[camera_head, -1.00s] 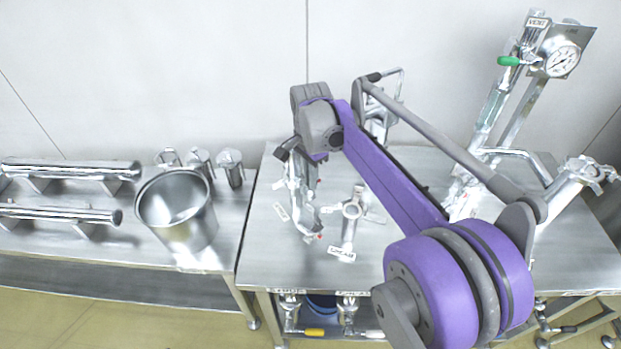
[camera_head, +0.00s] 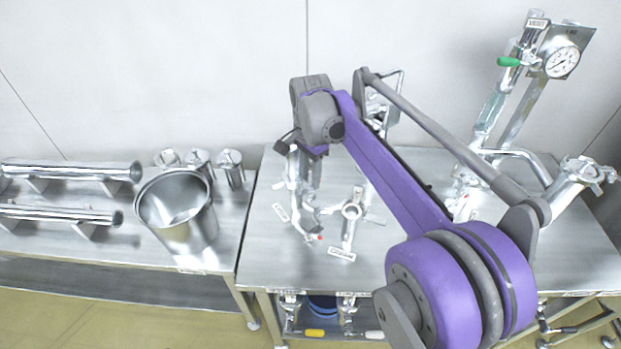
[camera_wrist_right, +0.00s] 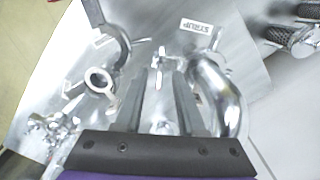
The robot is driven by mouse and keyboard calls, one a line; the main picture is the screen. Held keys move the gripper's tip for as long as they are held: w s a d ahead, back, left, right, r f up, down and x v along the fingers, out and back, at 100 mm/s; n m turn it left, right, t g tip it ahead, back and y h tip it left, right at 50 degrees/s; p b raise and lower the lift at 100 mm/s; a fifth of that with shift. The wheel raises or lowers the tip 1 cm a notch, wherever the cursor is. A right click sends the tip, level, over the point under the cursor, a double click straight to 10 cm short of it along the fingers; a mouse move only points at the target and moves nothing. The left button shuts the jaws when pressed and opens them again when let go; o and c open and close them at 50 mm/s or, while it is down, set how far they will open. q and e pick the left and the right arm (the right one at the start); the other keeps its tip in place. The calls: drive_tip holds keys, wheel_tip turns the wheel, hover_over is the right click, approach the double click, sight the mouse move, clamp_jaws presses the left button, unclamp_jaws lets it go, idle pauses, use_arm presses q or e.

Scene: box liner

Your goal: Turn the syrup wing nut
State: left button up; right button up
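In the right wrist view, a white label (camera_wrist_right: 197,27) reading SYRUP lies on the steel table. A curved steel pipe (camera_wrist_right: 222,88) runs beside my right gripper (camera_wrist_right: 163,78). The gripper's two grey fingers stand apart with a gap between them. A small shiny metal piece (camera_wrist_right: 160,58), perhaps the wing nut, shows at the fingertips; I cannot tell whether they touch it. My right fingers are unclear there. My left gripper is not in view.
A second pipe fitting (camera_head: 352,208) with a label stands close by on the steel table (camera_head: 400,262). A steel pot (camera_head: 180,222) and several canisters stand on the left table. A gauge (camera_head: 562,62) on a slanted pipe with a green handle stands at the right.

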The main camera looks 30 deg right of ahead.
wheel_tip(320, 180, up, 9)
idle(0.3)
drive_tip(key=shift+f, duration=0.1)
idle(0.4)
